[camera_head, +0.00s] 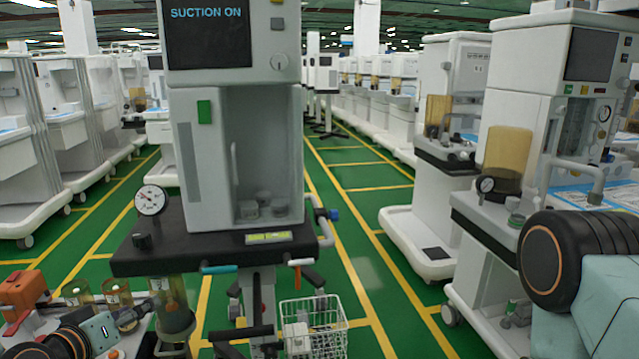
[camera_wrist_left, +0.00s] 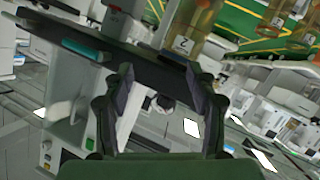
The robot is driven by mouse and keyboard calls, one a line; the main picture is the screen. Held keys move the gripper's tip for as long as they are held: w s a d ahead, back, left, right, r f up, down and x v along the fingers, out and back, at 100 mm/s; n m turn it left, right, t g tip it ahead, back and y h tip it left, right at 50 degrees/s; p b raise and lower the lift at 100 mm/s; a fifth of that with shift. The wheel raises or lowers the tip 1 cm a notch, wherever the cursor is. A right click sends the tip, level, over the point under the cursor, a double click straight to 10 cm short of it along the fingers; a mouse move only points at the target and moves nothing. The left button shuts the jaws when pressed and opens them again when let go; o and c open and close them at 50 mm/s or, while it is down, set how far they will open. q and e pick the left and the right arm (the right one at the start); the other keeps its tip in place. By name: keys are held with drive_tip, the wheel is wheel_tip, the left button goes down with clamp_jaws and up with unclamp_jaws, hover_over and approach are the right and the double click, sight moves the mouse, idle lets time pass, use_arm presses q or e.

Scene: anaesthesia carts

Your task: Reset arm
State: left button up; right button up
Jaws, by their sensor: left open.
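My left gripper (camera_head: 134,317) is low at the left in the head view, near clear canisters on the left front side of the near cart. In the left wrist view its two dark fingers (camera_wrist_left: 163,100) stand apart with nothing between them. Beyond the fingers is the cart's dark shelf (camera_wrist_left: 140,62), with a teal handle (camera_wrist_left: 85,48) and an amber canister (camera_wrist_left: 183,40); I cannot tell the exact gap. The wrist picture is turned nearly upside down. My right arm shows only as an arm link at the right edge; its gripper is outside both views.
The near anaesthesia cart (camera_head: 236,130) reads "SUCTION ON". Its dark shelf (camera_head: 200,250) bears a gauge (camera_head: 150,200); a white wire basket (camera_head: 313,325) hangs below. Another cart (camera_head: 540,110) stands at the right, close to my right arm. Green floor (camera_head: 345,210) lies between cart rows.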

use_arm(q)
drive_tip(key=s+d+f+g, duration=0.5)
drive_tip(key=s+d+f, duration=0.2)
drive_tip(key=f, duration=0.2)
drive_tip(key=s+d+f+m+g, duration=0.1)
drive_tip(key=s+d+f+g, duration=0.1)
drive_tip(key=s, duration=0.7)
drive_tip(key=s+d+f+m+g, duration=0.1)
drive_tip(key=s+d+f+g, duration=0.1)
drive_tip(key=s+f+g, duration=0.2)
drive_tip(key=s+d+f+m+g+y, duration=0.1)
drive_tip(key=s+d+f+g, duration=0.1)
drive_tip(key=s+f, duration=0.6)
drive_tip(key=s+g, duration=0.1)
drive_tip(key=s, duration=0.5)
drive_tip(key=shift+s+d+f+m, duration=0.15)
drive_tip(key=shift+s+d+m, duration=0.1)
drive_tip(key=shift+s+m, duration=0.15)
